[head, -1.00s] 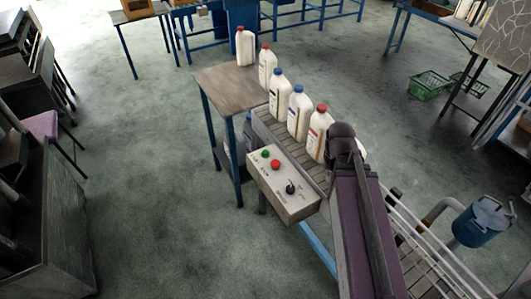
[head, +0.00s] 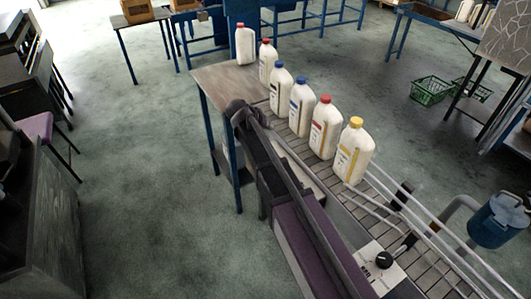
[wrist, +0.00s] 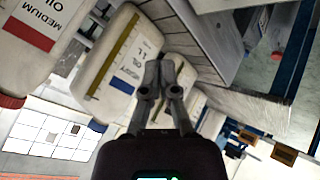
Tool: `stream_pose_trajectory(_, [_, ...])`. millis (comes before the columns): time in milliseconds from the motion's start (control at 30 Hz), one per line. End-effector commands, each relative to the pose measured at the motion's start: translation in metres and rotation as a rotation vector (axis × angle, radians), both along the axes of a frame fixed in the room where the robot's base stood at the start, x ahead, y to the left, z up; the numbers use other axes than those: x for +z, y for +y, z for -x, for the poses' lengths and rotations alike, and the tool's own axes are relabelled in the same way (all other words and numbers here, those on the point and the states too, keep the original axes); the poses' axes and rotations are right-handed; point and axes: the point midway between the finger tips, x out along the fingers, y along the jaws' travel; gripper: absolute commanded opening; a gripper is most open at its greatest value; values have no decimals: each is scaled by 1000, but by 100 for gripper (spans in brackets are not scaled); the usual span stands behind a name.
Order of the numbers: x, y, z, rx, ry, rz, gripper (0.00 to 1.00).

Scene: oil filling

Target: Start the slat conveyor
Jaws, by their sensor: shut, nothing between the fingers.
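My gripper (wrist: 167,62) shows in the wrist view with its two dark fingers together and nothing between them. Large white oil bottles (wrist: 125,68) stand close beyond and left of the fingers. In the head view my purple and dark arm crosses the near side of the slat conveyor (head: 335,195). It covers most of the control box with the buttons; the green and red buttons are hidden there. A small red spot (wrist: 277,56) shows on a grey surface right of the fingers; I cannot tell whether it is a button. A separate pale panel with a black knob (head: 384,260) is visible.
Several white bottles (head: 325,127) with coloured caps stand in a row along the conveyor to the end table (head: 225,80). Metal guide rails (head: 425,225) and a blue container (head: 497,220) are at the right. Open floor (head: 150,180) lies left.

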Motion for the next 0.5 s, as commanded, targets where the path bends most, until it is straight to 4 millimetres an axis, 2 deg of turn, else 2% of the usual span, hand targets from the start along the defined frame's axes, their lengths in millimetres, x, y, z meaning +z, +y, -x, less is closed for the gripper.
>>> stream_pose_trajectory(33, [-1,8,-4,5,-13,6,0])
stream_pose_trajectory(133, [0,13,-7,8,-26,11,0])
stream_pose_trajectory(500, [0,13,-7,7,-28,13,0])
